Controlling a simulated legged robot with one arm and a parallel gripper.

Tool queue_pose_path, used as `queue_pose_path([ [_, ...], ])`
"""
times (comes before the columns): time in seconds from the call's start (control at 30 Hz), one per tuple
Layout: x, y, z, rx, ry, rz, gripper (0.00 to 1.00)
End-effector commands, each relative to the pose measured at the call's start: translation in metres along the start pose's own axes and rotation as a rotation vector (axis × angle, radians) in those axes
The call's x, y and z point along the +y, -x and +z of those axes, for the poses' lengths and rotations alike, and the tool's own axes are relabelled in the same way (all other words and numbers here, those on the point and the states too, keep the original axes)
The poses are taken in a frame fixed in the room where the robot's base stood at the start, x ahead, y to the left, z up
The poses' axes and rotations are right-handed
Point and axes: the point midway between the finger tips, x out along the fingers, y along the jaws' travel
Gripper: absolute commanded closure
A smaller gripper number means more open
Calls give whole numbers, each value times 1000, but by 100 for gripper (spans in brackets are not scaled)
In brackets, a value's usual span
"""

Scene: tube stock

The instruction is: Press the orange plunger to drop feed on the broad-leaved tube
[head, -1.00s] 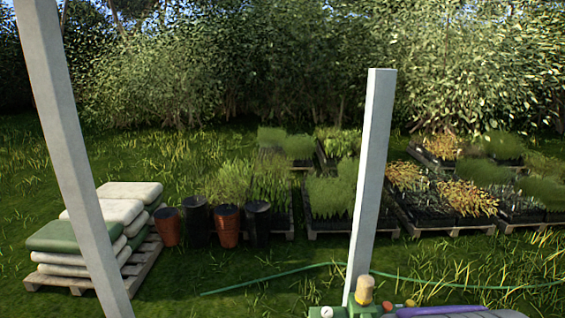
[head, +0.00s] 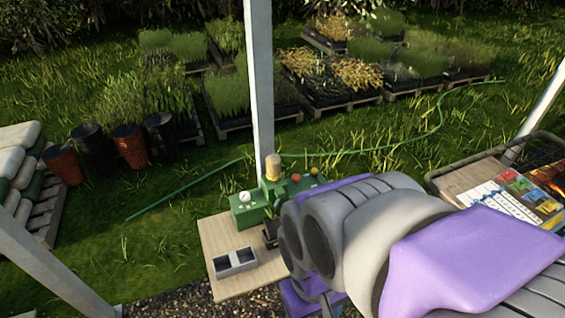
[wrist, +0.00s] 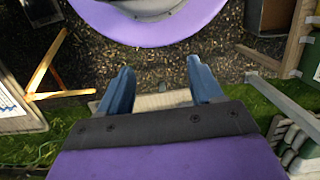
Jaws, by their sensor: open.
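A green dispenser box (head: 247,211) stands on a pale wooden bench (head: 212,243) in the head view, with small orange-red knobs (head: 296,178) on top. Which knob is the orange plunger is too small to tell. A dark pot (head: 270,234) with a little green sits at the box's front; its leaf shape is not clear. My gripper (wrist: 160,66) shows in the wrist view with two blue fingers apart and nothing between them. Gravelly ground lies beyond the fingers. In the head view my arm hides the gripper and the bench's right part.
A grey two-compartment tray (head: 235,262) sits on the bench. An amber beacon (head: 272,168) rises behind the box, near a pale post (head: 259,80). At right is a cart (head: 440,178) with coloured cards. A green hose (head: 400,145), pots and pallets of plants lie on the grass behind.

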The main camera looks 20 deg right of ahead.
Motion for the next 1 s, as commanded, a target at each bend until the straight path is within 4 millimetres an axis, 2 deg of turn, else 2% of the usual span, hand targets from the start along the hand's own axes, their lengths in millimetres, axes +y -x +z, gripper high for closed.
queue_pose_path([
  [0.3, 0, 0, 0, 0, 0, 0, 36],
  [0.9, 0, 0, 0, 0, 0, 0, 93],
  [1.0, 0, 0, 0, 0, 0, 0, 100],
])
